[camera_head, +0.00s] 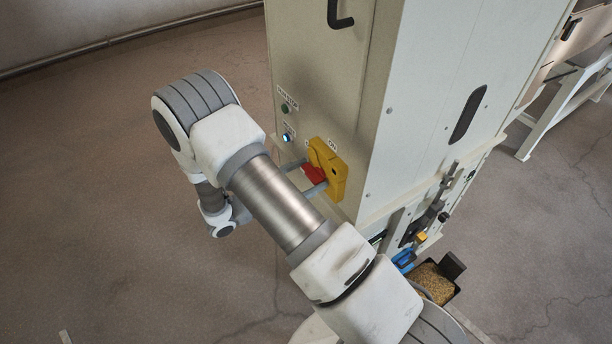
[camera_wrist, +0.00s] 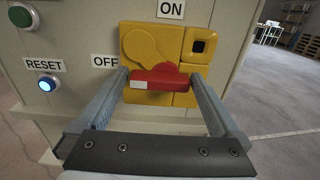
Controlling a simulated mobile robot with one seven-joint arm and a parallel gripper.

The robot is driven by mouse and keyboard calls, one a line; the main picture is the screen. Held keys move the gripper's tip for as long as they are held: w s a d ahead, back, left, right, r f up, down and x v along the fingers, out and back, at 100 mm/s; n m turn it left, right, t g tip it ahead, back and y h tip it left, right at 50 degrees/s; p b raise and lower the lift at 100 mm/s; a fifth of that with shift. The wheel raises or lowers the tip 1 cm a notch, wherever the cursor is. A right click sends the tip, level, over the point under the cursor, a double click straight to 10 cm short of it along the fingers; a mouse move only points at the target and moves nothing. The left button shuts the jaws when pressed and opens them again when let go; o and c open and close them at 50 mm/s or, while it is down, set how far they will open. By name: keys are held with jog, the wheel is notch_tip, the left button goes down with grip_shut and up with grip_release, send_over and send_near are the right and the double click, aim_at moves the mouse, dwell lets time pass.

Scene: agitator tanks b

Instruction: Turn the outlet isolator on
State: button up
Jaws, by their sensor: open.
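The outlet isolator is a yellow plate (camera_head: 338,178) with a red handle (camera_head: 314,173), on the side of a pale cabinet. In the wrist view the yellow plate (camera_wrist: 151,43) fills the upper middle, and the red handle (camera_wrist: 163,78) lies level, its white-marked end toward the OFF label (camera_wrist: 104,61). The ON label (camera_wrist: 171,9) is above the plate. My gripper (camera_wrist: 163,86) is open, one finger on each side of the red handle. Whether a finger touches the handle I cannot tell. In the head view my arm partly hides my gripper (camera_head: 303,178).
Left of the plate are a lit RESET button (camera_wrist: 47,83) and a green button (camera_wrist: 22,16). A black cabinet handle (camera_head: 340,16) is above. A bin of grain (camera_head: 431,283) stands low at the right. The floor at left is clear.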

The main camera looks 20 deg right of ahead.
jog(key=shift+c, duration=0.3)
jog(key=c, duration=0.9)
jog(key=shift+c, duration=0.2)
jog(key=shift+m, duration=0.3)
jog(key=m+b, duration=0.2)
jog(key=m, duration=0.1)
jog(key=shift+s+m, duration=0.1)
jog(key=shift+m, duration=0.2)
jog(key=m+b, duration=0.2)
jog(key=m, duration=0.2)
jog(key=shift+s, duration=0.15)
jog(key=m+b, duration=0.1)
jog(key=m, duration=0.2)
jog(key=m+b, duration=0.2)
jog(key=shift+s+d+m, duration=0.1)
jog(key=shift+s+m, duration=0.1)
jog(key=shift+m, duration=0.2)
jog(key=shift+s+m+b, duration=0.1)
jog(key=shift+m+b, duration=1.15)
jog(key=shift+m, duration=0.65)
jog(key=shift+r, duration=0.1)
